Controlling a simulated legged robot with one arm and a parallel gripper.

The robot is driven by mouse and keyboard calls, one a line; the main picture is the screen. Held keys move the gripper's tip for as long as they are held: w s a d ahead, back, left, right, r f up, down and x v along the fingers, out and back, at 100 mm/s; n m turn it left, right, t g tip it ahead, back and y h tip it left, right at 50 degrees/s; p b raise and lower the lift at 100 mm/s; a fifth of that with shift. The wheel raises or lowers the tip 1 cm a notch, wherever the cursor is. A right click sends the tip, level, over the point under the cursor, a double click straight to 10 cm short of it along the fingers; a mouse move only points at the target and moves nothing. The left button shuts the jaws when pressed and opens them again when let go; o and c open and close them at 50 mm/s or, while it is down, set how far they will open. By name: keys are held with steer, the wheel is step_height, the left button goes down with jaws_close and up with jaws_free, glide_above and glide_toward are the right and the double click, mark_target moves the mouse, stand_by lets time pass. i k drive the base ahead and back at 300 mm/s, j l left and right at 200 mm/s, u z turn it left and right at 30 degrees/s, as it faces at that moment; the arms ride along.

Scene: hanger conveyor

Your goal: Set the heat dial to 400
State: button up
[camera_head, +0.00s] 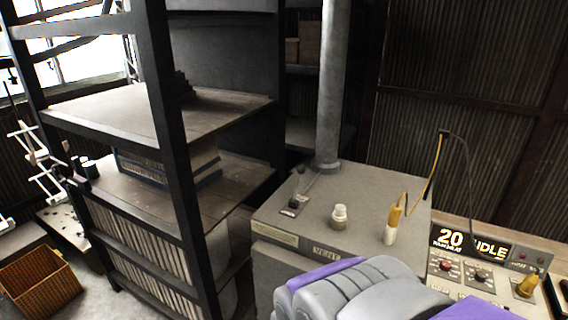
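A control panel (458,254) stands at the right edge of the grey machine. Its lit display (470,243) reads 20 on the left and IDLE on the right, with small lettering under the 20 that seems to read WAX HEAT. Below it are a red knob (445,265) and a dark round knob (481,275). Their scale marks are too small to read, so I cannot tell which is the heat dial or where it points. A grey and purple part of my own body fills the bottom middle, left of the panel. No gripper fingers show.
The grey machine top (345,190) carries a pale knob (339,217), a small lever (296,198) and a yellow-handled tool (393,225) on a cord. A yellow knob (526,286) sits right of the panel. A dark shelf rack (180,150) and wicker basket (40,282) are left.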

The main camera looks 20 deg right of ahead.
mark_target(445, 265)
steer(key=z, duration=2)
steer(key=i+j, duration=0.1)
steer(key=i, duration=0.25)
steer(key=i+z, duration=0.1)
steer(key=i, duration=0.2)
